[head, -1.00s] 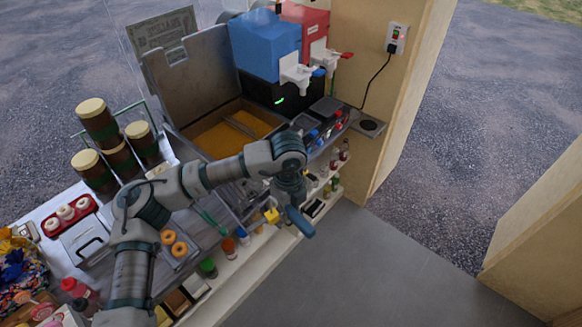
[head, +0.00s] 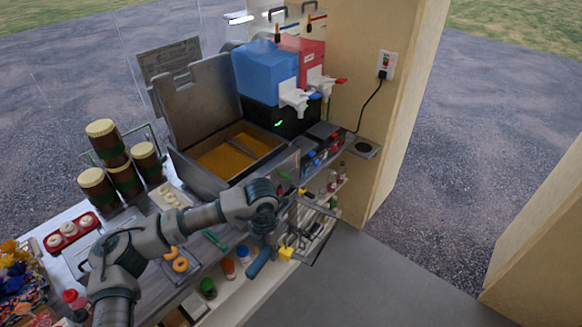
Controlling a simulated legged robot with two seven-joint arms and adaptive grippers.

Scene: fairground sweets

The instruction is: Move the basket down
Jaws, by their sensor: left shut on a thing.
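My left gripper (head: 262,225) is shut on the blue handle (head: 258,263) of what looks like a dark wire basket (head: 318,240). The handle's end sticks out below the gripper. The basket is thin and hard to make out; it shows to the right of the gripper, in front of the counter's edge and outside the fryer. The fryer (head: 250,171), with yellow oil (head: 222,160) and its lid (head: 198,100) raised, lies behind and left of the gripper. My right gripper is not in view.
Blue (head: 264,72) and red (head: 306,62) drink dispensers stand behind the fryer. Brown-and-cream canisters (head: 107,140) are stacked at left. Orange rings (head: 177,258) lie on a tray near my arm. Bottles line a shelf below the counter. The grey floor (head: 345,285) at right is clear.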

